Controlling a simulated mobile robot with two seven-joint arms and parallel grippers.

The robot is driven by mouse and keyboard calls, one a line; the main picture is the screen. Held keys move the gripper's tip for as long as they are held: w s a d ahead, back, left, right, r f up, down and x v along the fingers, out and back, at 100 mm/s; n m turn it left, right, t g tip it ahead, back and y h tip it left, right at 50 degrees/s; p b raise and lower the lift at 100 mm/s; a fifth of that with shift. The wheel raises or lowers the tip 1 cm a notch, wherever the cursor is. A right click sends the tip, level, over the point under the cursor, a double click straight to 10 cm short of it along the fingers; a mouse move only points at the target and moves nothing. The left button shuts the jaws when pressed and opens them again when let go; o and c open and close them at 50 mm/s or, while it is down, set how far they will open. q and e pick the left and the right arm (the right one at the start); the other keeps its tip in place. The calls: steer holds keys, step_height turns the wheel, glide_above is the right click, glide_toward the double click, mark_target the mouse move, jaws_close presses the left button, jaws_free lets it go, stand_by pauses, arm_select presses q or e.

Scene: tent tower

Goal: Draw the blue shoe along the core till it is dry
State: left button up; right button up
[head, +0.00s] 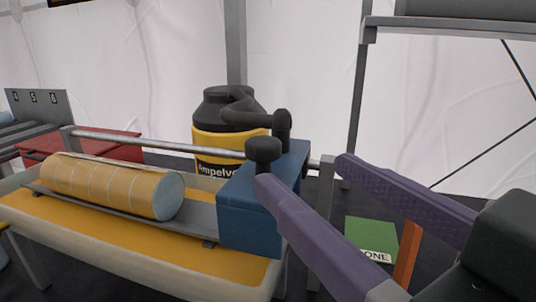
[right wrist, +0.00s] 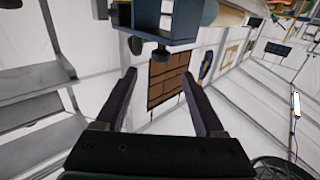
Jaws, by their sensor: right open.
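The blue shoe (head: 245,213) is a blue box at the right end of the core, under a metal rail (head: 160,143). A black knob (head: 263,151) stands on it, and a black hose (head: 283,130) meets its back. The core (head: 110,185) is a banded tan cylinder with a pale blue-grey end face, lying on a grey plate. My right gripper (head: 302,170) is open, its purple fingers pointing at the shoe; the nearer fingertip appears just below the knob. In the right wrist view the shoe (right wrist: 178,18) is beyond the open fingertips. My left gripper is out of view.
A cream tray (head: 150,285) with a yellow floor holds the core. A black-and-yellow vacuum (head: 225,145) stands behind. A red box (head: 85,146) is at left. A green card (head: 370,238) partly reading "ONE" and an orange strip (head: 406,255) are beside my right gripper.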

mark_target(272, 149)
steer(key=x, duration=0.9)
steer(key=shift+a+p, duration=0.1)
steer(key=shift+p, duration=0.2)
steer(key=shift+c, duration=0.3)
jaws_close()
stand_by(0.6)
